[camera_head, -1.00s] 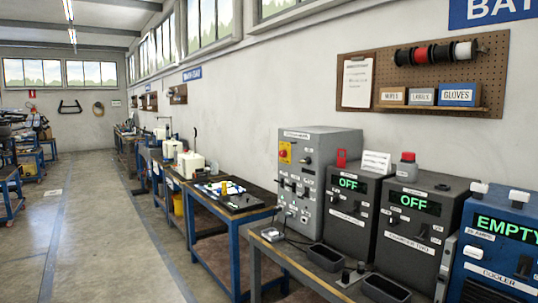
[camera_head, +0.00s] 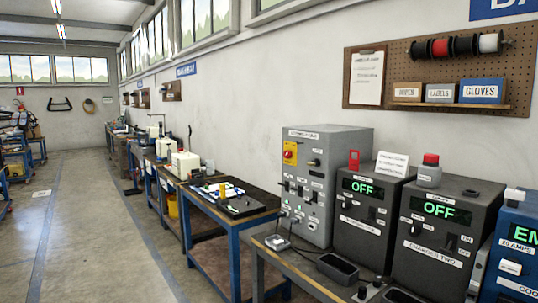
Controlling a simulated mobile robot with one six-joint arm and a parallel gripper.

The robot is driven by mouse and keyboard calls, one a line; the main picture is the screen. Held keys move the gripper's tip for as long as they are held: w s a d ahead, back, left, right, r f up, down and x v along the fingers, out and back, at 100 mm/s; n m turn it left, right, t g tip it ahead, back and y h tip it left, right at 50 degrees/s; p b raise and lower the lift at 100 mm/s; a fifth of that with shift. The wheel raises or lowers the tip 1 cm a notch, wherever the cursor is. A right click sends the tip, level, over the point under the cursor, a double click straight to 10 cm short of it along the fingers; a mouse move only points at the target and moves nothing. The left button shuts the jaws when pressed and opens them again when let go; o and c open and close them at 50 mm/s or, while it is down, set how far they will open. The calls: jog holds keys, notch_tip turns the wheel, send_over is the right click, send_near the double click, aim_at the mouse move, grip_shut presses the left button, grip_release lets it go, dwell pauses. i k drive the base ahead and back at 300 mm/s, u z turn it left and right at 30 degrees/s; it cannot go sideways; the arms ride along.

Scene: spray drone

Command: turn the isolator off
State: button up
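A grey metal cabinet (camera_head: 345,185) stands against the wall at the back of the bench, right of centre. Its upper left front carries a red rotary knob on a yellow plate (camera_head: 290,152), which looks like the isolator. The knob is too small to tell which way its handle points. Several small dark switches with white labels sit below it. My gripper is not in view.
Two dark chargers, the left one (camera_head: 362,212) and the right one (camera_head: 440,235), both display OFF. A blue cooler unit (camera_head: 512,262) is cut off at the right edge. A blue-framed workbench (camera_head: 225,222) stands left of the cabinet.

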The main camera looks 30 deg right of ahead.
aim_at(287, 154)
jog(key=u, duration=0.3)
jog(key=i, duration=2.55)
jog(key=z, duration=0.3)
